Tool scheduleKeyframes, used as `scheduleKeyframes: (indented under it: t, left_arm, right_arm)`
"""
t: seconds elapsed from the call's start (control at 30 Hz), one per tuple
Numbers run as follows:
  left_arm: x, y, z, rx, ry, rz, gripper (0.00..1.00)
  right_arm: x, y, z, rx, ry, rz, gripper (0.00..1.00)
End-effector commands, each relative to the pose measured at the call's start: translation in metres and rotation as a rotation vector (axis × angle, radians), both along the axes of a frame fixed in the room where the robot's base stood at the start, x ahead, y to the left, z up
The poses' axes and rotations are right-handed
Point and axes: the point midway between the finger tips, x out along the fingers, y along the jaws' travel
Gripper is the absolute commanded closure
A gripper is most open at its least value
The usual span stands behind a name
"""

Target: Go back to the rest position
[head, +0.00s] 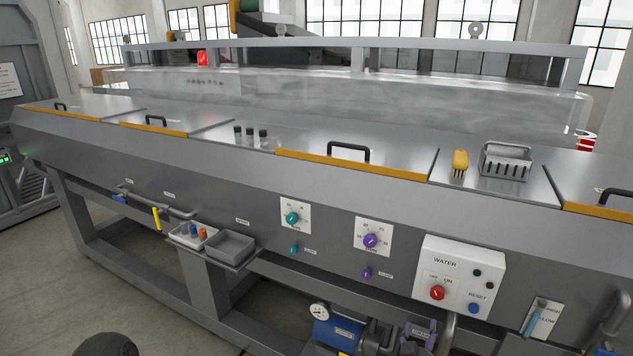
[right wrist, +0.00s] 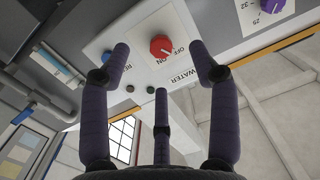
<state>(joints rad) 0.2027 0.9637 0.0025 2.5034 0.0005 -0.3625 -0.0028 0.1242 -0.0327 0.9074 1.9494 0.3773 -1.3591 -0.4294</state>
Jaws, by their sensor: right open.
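My right gripper (head: 418,336) shows at the bottom of the head view, below the white WATER panel (head: 459,272). In the right wrist view its purple fingers (right wrist: 160,62) are spread wide with nothing between them. The WATER panel's red knob (head: 437,293) shows beyond the fingers in the wrist view, apart from them. The blue RESET button (head: 473,308) sits at the panel's lower right. A dark rounded part of my own body shows at the bottom left; my left gripper is not seen.
A long grey machine bench fills the view. Its top holds a yellow brush (head: 460,164), a wire basket (head: 505,161) and black-handled lids. A grey tray (head: 230,246) juts from its front. A blue pump (head: 338,334) and pipes stand below. Open floor lies at lower left.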

Motion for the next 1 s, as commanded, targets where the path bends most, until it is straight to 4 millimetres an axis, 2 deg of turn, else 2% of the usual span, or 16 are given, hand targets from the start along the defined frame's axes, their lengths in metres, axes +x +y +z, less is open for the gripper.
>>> scheduleKeyframes:
  t: [0.13,0.27,0.4,0.47,0.6,0.8,0.9,1.0]
  left_arm:
    - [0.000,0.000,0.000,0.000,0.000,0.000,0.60]
    - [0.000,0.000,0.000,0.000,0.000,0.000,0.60]
    - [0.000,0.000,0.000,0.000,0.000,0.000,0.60]
    - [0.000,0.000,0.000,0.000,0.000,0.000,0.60]
    - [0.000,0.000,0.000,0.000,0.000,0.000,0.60]
    - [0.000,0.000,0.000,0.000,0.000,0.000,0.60]
    - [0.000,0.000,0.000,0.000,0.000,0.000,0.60]
    - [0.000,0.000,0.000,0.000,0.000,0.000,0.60]
  right_arm:
    - [0.001,0.029,-0.060,0.110,0.164,0.111,0.39]
    - [-0.010,0.062,-0.118,0.227,0.332,0.210,0.39]
    - [-0.037,0.097,-0.176,0.353,0.523,0.297,0.39]
    - [-0.053,0.112,-0.199,0.407,0.607,0.328,0.39]
    - [-0.099,0.146,-0.246,0.529,0.812,0.392,0.39]
    - [-0.178,0.187,-0.293,0.683,1.099,0.453,0.39]
    - [-0.211,0.201,-0.305,0.737,1.211,0.467,0.39]
    - [-0.233,0.209,-0.310,0.771,1.286,0.474,0.39]
